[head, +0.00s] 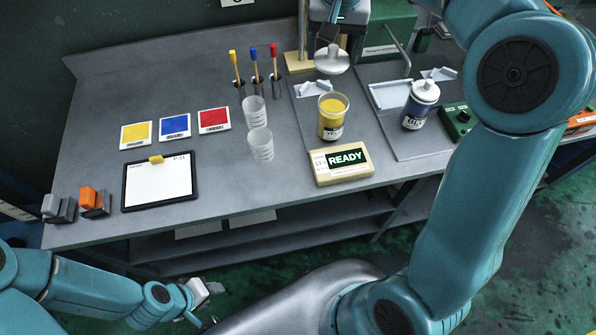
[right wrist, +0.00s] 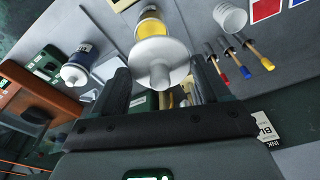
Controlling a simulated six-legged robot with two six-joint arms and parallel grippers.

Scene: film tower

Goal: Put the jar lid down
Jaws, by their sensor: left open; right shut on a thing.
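The white round jar lid (head: 332,62) is held by my right gripper (head: 329,40), above and behind the open yellow jar (head: 331,130). In the right wrist view the lid (right wrist: 160,52) shows its disc and knob, with the fingers on either side of the knob. The jar's yellow contents show at its open top. The lid is apart from the bench. My left gripper (head: 212,288) is open and empty, low in front of the bench.
A blue-labelled jar with a white lid (head: 420,100) stands right of the yellow jar. Two clear cups (head: 261,146) stand to its left, and a READY sign (head: 341,163) in front. Pale trays (head: 390,95) lie behind. Bare bench (head: 90,110) shows at the left.

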